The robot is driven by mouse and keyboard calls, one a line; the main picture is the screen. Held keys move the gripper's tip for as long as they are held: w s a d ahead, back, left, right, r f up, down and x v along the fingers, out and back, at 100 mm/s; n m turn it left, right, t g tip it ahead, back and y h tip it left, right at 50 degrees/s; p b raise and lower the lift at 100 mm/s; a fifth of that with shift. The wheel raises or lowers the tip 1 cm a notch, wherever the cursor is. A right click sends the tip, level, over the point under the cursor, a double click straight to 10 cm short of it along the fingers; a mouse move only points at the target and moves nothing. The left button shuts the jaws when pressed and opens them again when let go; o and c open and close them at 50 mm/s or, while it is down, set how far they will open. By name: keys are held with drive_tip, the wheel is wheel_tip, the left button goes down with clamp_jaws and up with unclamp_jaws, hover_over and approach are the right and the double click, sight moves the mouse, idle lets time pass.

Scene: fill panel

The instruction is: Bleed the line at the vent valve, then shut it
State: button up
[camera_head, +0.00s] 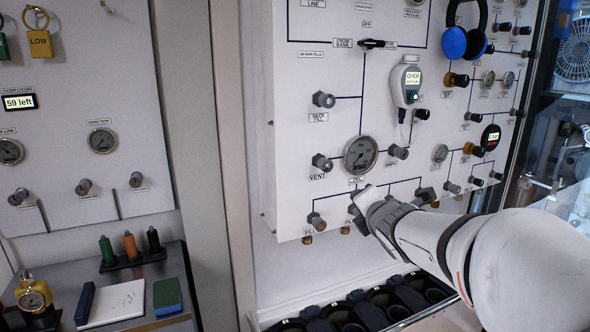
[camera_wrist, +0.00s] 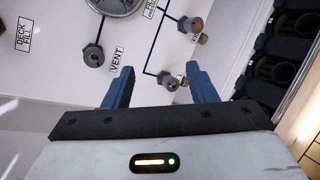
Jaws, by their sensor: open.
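The vent valve (camera_head: 321,162) is a grey knob with a VENT label below it, on the white panel left of a round gauge. It also shows in the wrist view (camera_wrist: 93,55), beyond and above the left finger. My gripper (camera_wrist: 160,80) has its two blue fingers spread apart with nothing held between them. In the head view my gripper (camera_head: 362,202) is low at the panel, below and right of the vent valve and apart from it. Another grey knob (camera_wrist: 168,82) shows between the fingers. I cannot tell the vent valve's turn position.
The round gauge (camera_head: 360,155) sits right of the vent valve. A handheld display (camera_head: 406,84) and blue headphones (camera_head: 465,38) hang on the panel. Other knobs are close around. A rack of dark cups (camera_head: 373,308) lies below. The left bench holds bottles and a white pad (camera_head: 112,303).

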sight(327, 165)
drive_tip(key=w+a+r+n+t+y, duration=0.1)
drive_tip(key=w+a+n+y, duration=0.1)
drive_tip(key=w+n, duration=0.2)
drive_tip(key=w+a+r+n+t+y, duration=0.1)
drive_tip(key=w+a+r+n+y, duration=0.1)
drive_tip(key=w+n, duration=0.2)
drive_tip(key=w+a+r+n+y+p, duration=0.1)
drive_tip(key=w+a+r+n+y, duration=0.1)
drive_tip(key=w+n, duration=0.2)
drive_tip(key=shift+r+n+t, duration=0.2)
drive_tip(key=shift+n+t, duration=0.2)
drive_tip(key=shift+n, duration=1.3)
drive_tip(key=shift+s, duration=0.1)
drive_tip(key=shift+c, duration=0.4)
drive_tip(key=c, duration=0.9)
